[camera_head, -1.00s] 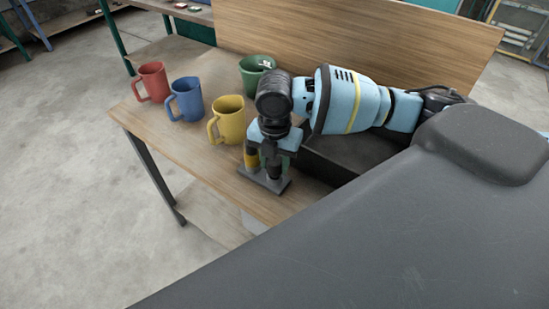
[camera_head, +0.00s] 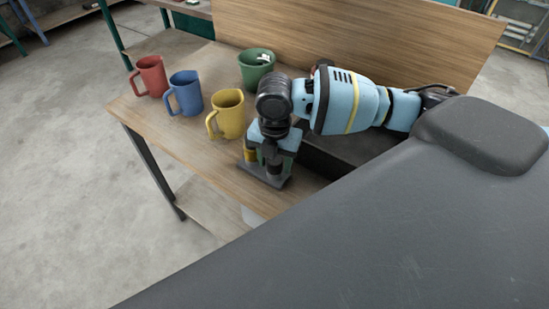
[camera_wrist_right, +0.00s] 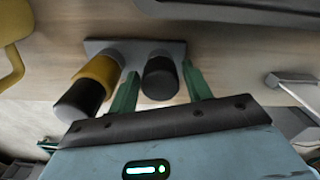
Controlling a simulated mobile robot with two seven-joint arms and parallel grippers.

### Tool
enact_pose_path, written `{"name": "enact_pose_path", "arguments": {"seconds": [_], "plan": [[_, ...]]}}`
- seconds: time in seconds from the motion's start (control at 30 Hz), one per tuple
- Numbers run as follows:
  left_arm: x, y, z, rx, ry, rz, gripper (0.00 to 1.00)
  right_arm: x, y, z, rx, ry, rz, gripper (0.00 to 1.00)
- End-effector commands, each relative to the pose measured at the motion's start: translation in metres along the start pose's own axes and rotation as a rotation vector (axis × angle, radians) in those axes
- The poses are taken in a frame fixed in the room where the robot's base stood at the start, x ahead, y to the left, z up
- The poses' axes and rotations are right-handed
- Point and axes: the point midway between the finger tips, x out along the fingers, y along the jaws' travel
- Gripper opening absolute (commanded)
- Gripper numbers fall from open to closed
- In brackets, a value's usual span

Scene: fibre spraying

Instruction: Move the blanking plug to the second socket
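A small grey plate (camera_wrist_right: 120,46) lies on the wooden bench and bears two upright cylinders. It also shows in the head view (camera_head: 272,183). One cylinder is a yellow piece with a black top (camera_wrist_right: 90,82). The other is all dark (camera_wrist_right: 160,78). Which is the blanking plug I cannot tell for certain, and the sockets are hidden. My right gripper (camera_wrist_right: 162,72), also in the head view (camera_head: 272,163), points down with its green fingers either side of the dark cylinder. Narrow gaps show beside it, so the gripper looks open. My left gripper is out of view.
Yellow (camera_head: 228,116), blue (camera_head: 186,94), red (camera_head: 151,76) and green (camera_head: 256,68) mugs stand on the bench left of and behind my right gripper. The yellow mug is nearest. A wooden panel (camera_head: 350,35) rises behind. Bare benchtop (camera_head: 205,148) lies at the front left.

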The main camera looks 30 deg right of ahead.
Motion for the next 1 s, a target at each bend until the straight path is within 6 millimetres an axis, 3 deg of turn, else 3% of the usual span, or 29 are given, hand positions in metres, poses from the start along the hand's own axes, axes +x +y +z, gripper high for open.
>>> {"name": "enact_pose_path", "arguments": {"seconds": [0.1, 0.4, 0.8, 1.0], "plan": [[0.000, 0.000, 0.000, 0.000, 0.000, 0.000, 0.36, -0.001, 0.000, 0.000, 0.000, 0.000, 0.001, 0.62], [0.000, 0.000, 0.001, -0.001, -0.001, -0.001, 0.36, -0.002, 0.000, 0.000, 0.000, 0.000, 0.001, 0.62], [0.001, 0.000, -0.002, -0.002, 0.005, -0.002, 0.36, -0.062, 0.001, 0.000, 0.000, -0.002, 0.003, 0.62], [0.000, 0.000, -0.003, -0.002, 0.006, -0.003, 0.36, -0.077, 0.000, 0.000, 0.000, 0.000, 0.001, 0.62]]}}
